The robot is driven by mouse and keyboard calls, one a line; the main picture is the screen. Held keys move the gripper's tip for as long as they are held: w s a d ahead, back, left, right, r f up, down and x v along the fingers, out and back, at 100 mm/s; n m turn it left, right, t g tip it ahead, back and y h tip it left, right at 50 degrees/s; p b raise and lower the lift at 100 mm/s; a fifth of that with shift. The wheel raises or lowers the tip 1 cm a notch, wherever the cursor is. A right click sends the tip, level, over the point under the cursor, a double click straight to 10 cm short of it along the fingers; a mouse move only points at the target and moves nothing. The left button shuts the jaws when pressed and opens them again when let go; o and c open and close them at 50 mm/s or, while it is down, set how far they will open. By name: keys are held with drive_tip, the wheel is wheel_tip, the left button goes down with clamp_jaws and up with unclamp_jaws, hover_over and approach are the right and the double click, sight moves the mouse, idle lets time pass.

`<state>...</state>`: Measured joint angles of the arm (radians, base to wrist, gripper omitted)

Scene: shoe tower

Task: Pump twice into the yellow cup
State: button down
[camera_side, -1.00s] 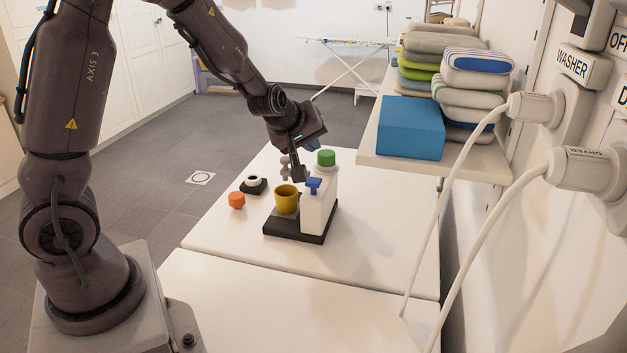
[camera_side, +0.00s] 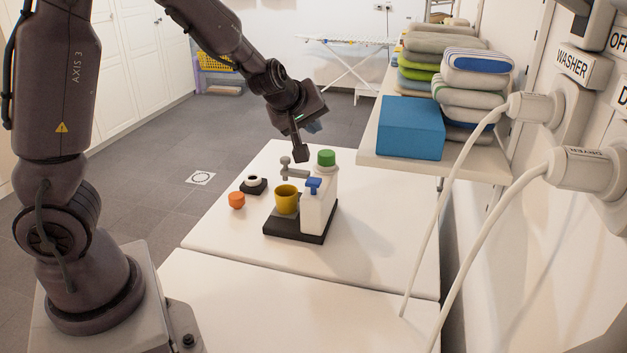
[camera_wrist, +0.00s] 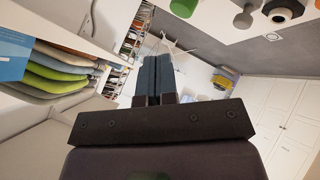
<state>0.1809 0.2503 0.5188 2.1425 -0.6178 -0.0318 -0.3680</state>
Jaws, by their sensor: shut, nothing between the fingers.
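The yellow cup (camera_side: 287,199) stands upright on a black base (camera_side: 293,230), beside a white dispenser bottle (camera_side: 318,212). The bottle has a green cap (camera_side: 326,158), a blue lever (camera_side: 313,185) on its front side, and a grey arm with a round knob (camera_side: 286,168) reaching out over the cup. My gripper (camera_side: 302,154) is shut and empty, above the grey arm and left of the green cap. A small gap seems to lie below its tips. In the wrist view the closed fingers (camera_wrist: 153,80) hold nothing. The cup's contents are not visible.
An orange piece (camera_side: 237,200) and a black holder with a white ring (camera_side: 253,185) sit left of the cup. At right, a shelf (camera_side: 460,170) carries a blue box (camera_side: 411,127) and folded textiles (camera_side: 470,85). The front of the white table (camera_side: 380,250) is clear.

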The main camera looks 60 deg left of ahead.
sight(311, 180)
drive_tip(key=shift+s+a, duration=0.1)
drive_tip(key=shift+f, duration=0.2)
drive_tip(key=shift+f, duration=4.3)
drive_tip(key=shift+f, duration=0.1)
drive_tip(key=shift+f, duration=0.3)
